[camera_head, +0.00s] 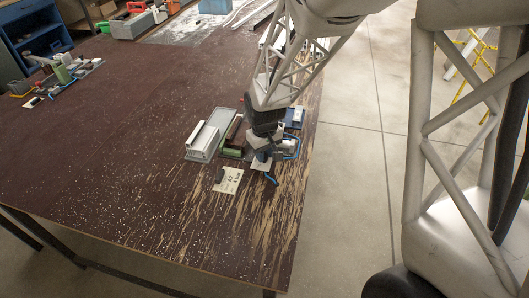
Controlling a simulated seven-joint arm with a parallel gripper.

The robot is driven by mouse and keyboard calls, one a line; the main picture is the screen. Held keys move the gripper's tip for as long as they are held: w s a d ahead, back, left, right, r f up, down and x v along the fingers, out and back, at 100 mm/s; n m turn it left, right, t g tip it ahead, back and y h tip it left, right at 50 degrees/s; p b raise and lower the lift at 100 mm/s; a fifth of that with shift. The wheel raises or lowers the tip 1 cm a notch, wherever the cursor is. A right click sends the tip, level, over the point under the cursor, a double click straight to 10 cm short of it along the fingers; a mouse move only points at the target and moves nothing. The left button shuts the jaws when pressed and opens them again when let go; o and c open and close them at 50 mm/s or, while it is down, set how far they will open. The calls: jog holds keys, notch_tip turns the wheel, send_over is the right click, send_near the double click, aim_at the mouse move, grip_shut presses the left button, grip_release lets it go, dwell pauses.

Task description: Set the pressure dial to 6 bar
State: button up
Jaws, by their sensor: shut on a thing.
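The profile clamp bench (203,141) sits on the dark worn table near its right edge, with a pale ribbed block, a grey plate and a green part. My gripper (262,155) reaches down over its front right part. It is shut low over a small white plate (261,165), at the spot where the pressure dial seems to be. The fingers hide the dial, and its pointer and scale cannot be read from here. A blue lever (271,180) sticks out just in front of the gripper.
A pale printed card (228,181) lies in front of the clamp bench. Blue parts and tubing (293,120) are close on the gripper's right. A second similar fixture (65,73) stands far left. The table's front left is clear (110,170).

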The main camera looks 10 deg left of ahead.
jog(key=shift+m, duration=0.4)
jog(key=m, duration=1.1)
dwell(0.4)
jog(key=o, duration=0.9)
jog(key=shift+o, duration=0.2)
jog(key=shift+r, duration=3.9)
